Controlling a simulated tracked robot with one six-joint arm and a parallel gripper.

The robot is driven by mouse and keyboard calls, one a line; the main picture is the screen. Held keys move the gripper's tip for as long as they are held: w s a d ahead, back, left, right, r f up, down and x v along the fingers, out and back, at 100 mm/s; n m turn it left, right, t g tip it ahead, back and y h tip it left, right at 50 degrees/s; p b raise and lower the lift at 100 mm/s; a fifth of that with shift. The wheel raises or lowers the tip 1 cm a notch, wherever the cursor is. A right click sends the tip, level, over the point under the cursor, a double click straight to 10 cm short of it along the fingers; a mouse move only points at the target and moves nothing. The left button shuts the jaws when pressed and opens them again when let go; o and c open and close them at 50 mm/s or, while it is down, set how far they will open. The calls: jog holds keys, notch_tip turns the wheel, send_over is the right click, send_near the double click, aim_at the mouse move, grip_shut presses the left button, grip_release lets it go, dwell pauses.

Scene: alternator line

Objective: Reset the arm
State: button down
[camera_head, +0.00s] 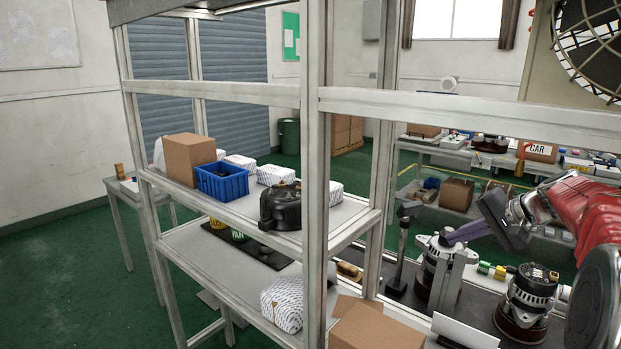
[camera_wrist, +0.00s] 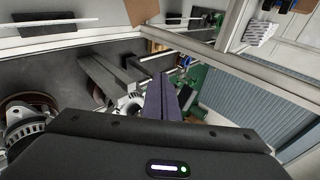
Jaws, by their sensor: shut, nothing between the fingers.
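My arm, in a red sleeve (camera_head: 590,215), reaches in from the right in the head view. My gripper (camera_head: 450,240) points left, with its purple fingers together and nothing between them. Its tips overlap the top of an alternator (camera_head: 428,275) in the head view; I cannot tell whether they touch it. In the wrist view my gripper (camera_wrist: 160,98) shows its purple fingers closed side by side, above the dark bench surface.
A second alternator (camera_head: 527,295) stands on a round base at the right. A dark upright stand (camera_head: 400,250) is left of the fingers. A metal shelf frame (camera_head: 316,170) rises nearby, holding a blue bin (camera_head: 222,182) and boxes. Cardboard boxes (camera_head: 375,328) lie in front.

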jog(key=s+a+n+g+h, duration=0.2)
jog(key=s+a+n+h, duration=0.15)
jog(key=s+a, duration=1.35)
jog(key=s+a+f+n+h, duration=0.1)
jog(key=s+f, duration=0.3)
jog(key=s, duration=0.5)
jog(key=s+a+f+n+h, duration=0.1)
jog(key=s+f+n, duration=0.3)
jog(key=s, duration=0.5)
jog(key=shift+a, duration=0.4)
jog(key=shift+s+n+h, duration=0.15)
jog(key=shift+n+h, duration=0.1)
